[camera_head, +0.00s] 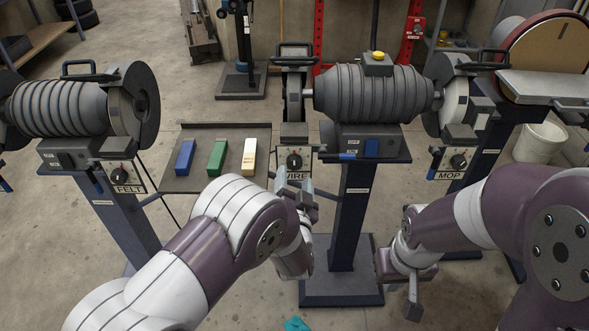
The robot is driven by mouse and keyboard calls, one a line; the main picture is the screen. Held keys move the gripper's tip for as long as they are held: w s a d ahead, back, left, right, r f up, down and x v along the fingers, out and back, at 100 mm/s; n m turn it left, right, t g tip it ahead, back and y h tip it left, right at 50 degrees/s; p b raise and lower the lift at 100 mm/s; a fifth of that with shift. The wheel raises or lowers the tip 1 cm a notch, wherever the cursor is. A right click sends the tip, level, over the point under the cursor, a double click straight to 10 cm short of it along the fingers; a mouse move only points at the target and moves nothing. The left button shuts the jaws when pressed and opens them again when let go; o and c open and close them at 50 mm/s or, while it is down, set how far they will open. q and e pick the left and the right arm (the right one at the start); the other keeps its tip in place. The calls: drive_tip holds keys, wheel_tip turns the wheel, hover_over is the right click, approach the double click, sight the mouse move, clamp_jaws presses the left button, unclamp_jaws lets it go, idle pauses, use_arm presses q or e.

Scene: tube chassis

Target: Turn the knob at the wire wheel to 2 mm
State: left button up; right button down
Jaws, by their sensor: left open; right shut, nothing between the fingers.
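The knob (294,161) at the wire wheel is a small dark dial on a light plate, above a sign (296,177) that reads WIRE and is partly covered. The wire wheel (293,95) is at the left end of the middle grinder (365,93). My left gripper (308,192) is just below and to the right of the knob, open, with its fingers partly hidden by my wrist. I cannot tell whether it touches the plate. The knob's setting is too small to read. My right gripper (413,305) is shut and empty, low at the right of the grinder's stand.
Knobs marked FELT (122,172) and MOP (458,161) sit on either side. A tray (185,140) with blue, green and cream bars is left of the wire knob. The stand (352,215) rises between my arms. A white bucket (540,142) stands at the right.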

sight(294, 166)
use_arm(q)
drive_tip(key=w, duration=0.4)
drive_tip(key=shift+w, duration=0.25)
drive_tip(key=c, duration=1.1)
drive_tip(key=shift+o, duration=0.2)
drive_tip(key=n+b, duration=0.2)
drive_tip(key=n, duration=0.2)
drive_tip(key=shift+f, duration=0.15)
drive_tip(key=n+b, duration=0.2)
drive_tip(key=n, duration=0.1)
drive_tip(key=shift+n+b, duration=0.3)
drive_tip(key=shift+b, duration=0.05)
drive_tip(key=n+b, duration=0.3)
drive_tip(key=n, duration=0.1)
drive_tip(key=shift+n+b, duration=1.1)
drive_tip(key=shift+n, duration=0.4)
